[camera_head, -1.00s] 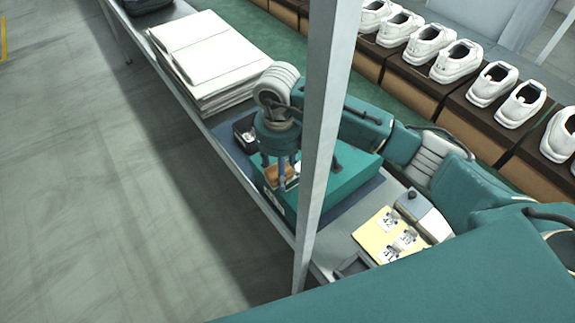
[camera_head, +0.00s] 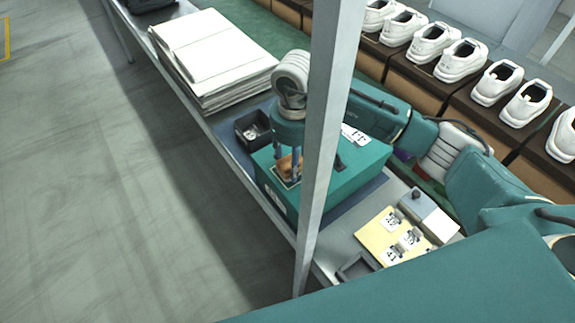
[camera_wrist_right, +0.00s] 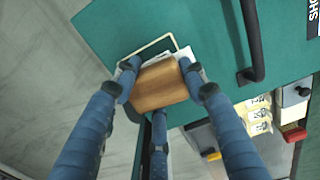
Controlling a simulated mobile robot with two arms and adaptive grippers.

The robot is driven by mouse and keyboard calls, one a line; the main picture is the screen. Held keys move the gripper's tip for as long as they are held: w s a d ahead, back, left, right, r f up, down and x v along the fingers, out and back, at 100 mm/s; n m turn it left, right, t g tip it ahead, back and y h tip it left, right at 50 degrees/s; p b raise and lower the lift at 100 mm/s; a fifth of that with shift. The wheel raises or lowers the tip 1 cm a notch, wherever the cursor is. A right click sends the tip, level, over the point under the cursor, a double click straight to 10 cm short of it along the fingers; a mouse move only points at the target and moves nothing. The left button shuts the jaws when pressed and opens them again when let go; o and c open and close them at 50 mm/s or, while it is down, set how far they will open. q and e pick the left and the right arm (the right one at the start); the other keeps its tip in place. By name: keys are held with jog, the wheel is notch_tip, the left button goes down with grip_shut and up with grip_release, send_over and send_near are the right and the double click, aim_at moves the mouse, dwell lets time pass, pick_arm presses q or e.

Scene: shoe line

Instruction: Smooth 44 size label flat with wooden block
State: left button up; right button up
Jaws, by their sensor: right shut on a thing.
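My right gripper (camera_head: 289,168) is shut on the wooden block (camera_wrist_right: 158,88), a brown block between its blue fingers in the right wrist view. The block also shows small in the head view (camera_head: 287,167). It is held at the near left end of the teal shoe box (camera_head: 345,172). A pale rectangular outline (camera_wrist_right: 150,46) and a white patch (camera_wrist_right: 184,54) show beside the block in the wrist view. The block covers much of that spot, so I cannot read a 44 there or tell whether the block touches it. My left gripper is out of view.
A small dark tray (camera_head: 252,131) stands beside the box. A cream sheet with numbered labels (camera_head: 378,236) and a grey case (camera_head: 428,215) lie to the right. A grey post (camera_head: 325,120) crosses in front. A paper stack (camera_head: 215,60) lies behind; white shoes (camera_head: 460,60) line the far side.

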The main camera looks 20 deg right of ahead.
jog(key=shift+f, duration=0.1)
jog(key=shift+r+p, duration=1.6)
jog(key=shift+r, duration=1.45)
jog(key=shift+r, duration=0.1)
jog(key=shift+r+p, duration=0.9)
jog(key=shift+r, duration=0.55)
jog(key=shift+f, duration=0.15)
